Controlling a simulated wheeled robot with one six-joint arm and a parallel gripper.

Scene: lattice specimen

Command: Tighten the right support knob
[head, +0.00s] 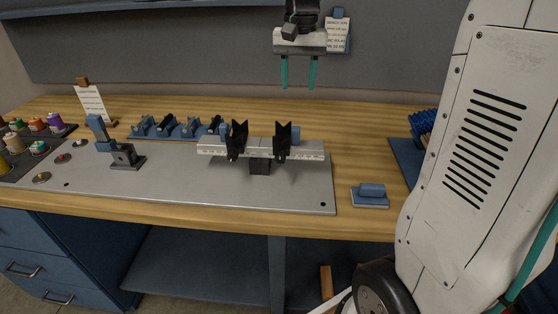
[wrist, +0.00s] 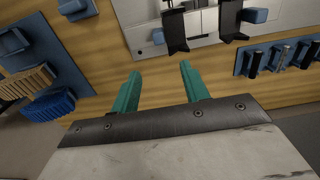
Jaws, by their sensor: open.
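The fixture's pale rail (head: 212,147) sits on a dark block and carries two black V-shaped supports. The right support (head: 282,142) has a blue knob (head: 295,134) just at its right, partly hidden behind it. In the wrist view this knob (wrist: 158,36) lies beyond the fingertips, beside a black support (wrist: 175,30). The left support (head: 237,140) also has a blue knob, mostly hidden. My gripper (head: 298,78) points down with teal fingers, open and empty. It hangs above the back of the bench, well clear of the knob. Its fingers also show in the wrist view (wrist: 160,84).
A blue rack with black pieces (head: 180,126) stands behind the grey plate (head: 200,193). A lever device (head: 124,152) and spools (head: 38,124) are at left. A blue block (head: 371,190) and a blue tray (head: 405,158) are at right. Air around my gripper is clear.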

